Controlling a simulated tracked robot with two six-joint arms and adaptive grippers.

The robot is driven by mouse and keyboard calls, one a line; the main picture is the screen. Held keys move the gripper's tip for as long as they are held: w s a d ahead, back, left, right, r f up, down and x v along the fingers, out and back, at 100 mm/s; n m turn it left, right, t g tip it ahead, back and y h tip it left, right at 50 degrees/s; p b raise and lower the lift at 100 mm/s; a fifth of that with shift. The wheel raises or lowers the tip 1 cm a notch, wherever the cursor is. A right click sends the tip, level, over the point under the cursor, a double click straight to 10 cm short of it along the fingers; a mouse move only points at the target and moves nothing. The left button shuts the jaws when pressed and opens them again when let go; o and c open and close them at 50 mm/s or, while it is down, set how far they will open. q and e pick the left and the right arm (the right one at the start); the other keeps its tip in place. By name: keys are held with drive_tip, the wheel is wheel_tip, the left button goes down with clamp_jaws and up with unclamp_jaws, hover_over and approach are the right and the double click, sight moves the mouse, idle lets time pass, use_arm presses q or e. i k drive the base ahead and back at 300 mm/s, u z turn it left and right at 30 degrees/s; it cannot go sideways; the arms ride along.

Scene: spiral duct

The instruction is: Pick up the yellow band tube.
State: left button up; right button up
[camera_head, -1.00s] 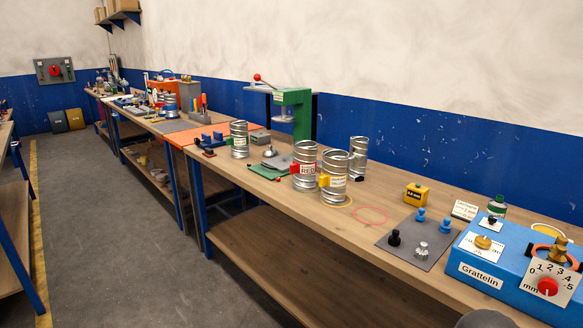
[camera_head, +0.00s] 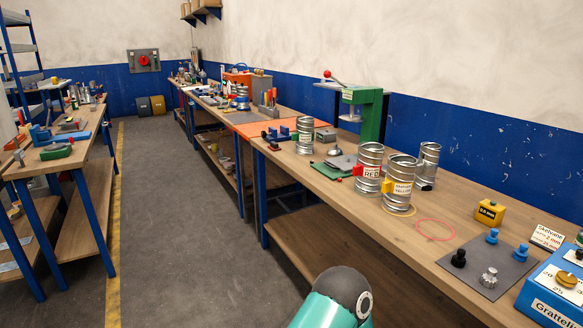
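The yellow band tube (camera_head: 399,186) is a silver spiral duct piece with a label that seems to read "YELLOW" and a yellow block on its side. It stands upright on the right-hand workbench (camera_head: 346,218), inside or on a yellow ring. A similar tube with a "RED" label (camera_head: 368,169) and a red block stands just to its left and behind. Neither gripper is in view. A teal and dark grey arm part of mine (camera_head: 340,296) shows at the bottom, below the bench edge.
Two more silver tubes, one at the back (camera_head: 428,164) and one to the left (camera_head: 305,136), stand on the bench. A green press (camera_head: 368,112) is behind. A pink ring (camera_head: 435,229) and grey mat (camera_head: 487,264) lie to the right. The floor aisle (camera_head: 180,220) is clear.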

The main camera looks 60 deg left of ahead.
sight(397, 187)
drive_tip(key=z, duration=0.25)
drive_tip(key=i, duration=0.2)
drive_tip(key=u, duration=1.5)
drive_tip(key=k, duration=0.85)
drive_tip(key=u, duration=0.25)
drive_tip(key=i, duration=0.85)
drive_tip(key=z, duration=0.25)
drive_tip(key=k, duration=0.8)
drive_tip(key=u, duration=0.15)
drive_tip(key=i, duration=0.75)
drive_tip(key=u, duration=0.05)
